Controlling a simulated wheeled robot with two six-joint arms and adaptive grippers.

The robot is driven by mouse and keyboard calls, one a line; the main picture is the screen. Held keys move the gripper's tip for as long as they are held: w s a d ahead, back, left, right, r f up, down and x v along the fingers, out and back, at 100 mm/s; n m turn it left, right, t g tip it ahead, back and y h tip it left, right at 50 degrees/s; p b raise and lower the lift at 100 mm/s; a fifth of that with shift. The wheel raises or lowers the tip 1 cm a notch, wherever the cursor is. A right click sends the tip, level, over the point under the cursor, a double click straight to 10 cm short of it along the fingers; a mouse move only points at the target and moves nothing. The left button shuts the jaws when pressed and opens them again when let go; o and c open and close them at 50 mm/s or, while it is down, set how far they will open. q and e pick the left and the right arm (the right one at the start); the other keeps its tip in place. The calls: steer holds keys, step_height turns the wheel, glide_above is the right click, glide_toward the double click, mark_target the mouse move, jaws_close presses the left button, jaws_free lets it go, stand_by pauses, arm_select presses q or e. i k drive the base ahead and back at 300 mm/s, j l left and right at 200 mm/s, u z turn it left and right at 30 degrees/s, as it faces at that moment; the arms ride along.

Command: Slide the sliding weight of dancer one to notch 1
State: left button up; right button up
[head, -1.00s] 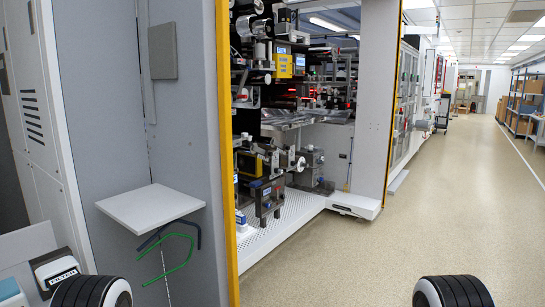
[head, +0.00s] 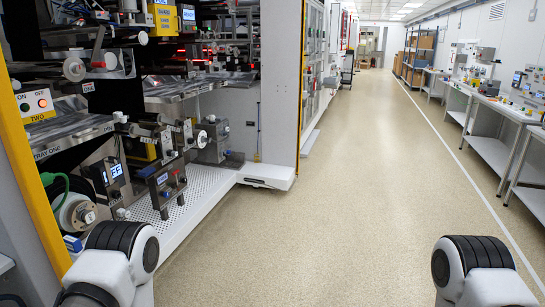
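The open bay of the web machine, with its rollers, trays and drive units, fills the left of the head view. A metal tray (head: 75,135) labelled TRAY ONE runs across its near part. Below it stand dark units with small displays (head: 113,172) and (head: 167,181). A white roll (head: 75,211) with a green cable sits low at the near left. I cannot make out which part is dancer one, nor its sliding weight or notches. Both my arms show only as dark ribbed joints at the bottom edge. Neither gripper is in view.
A yellow post (head: 30,190) edges the bay at the left. A white perforated plinth (head: 200,192) juts out at floor level, ending in a low white block (head: 267,177). The aisle floor (head: 330,190) is clear. Benches (head: 500,112) line the right.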

mark_target(155, 134)
steer(key=i+l, duration=0.1)
steer(key=i, duration=0.45)
steer(key=i+u, duration=0.15)
steer(key=i, duration=0.35)
steer(key=i+l, duration=0.2)
steer(key=i, duration=0.3)
steer(key=i+l+u, duration=0.1)
steer(key=i, duration=0.45)
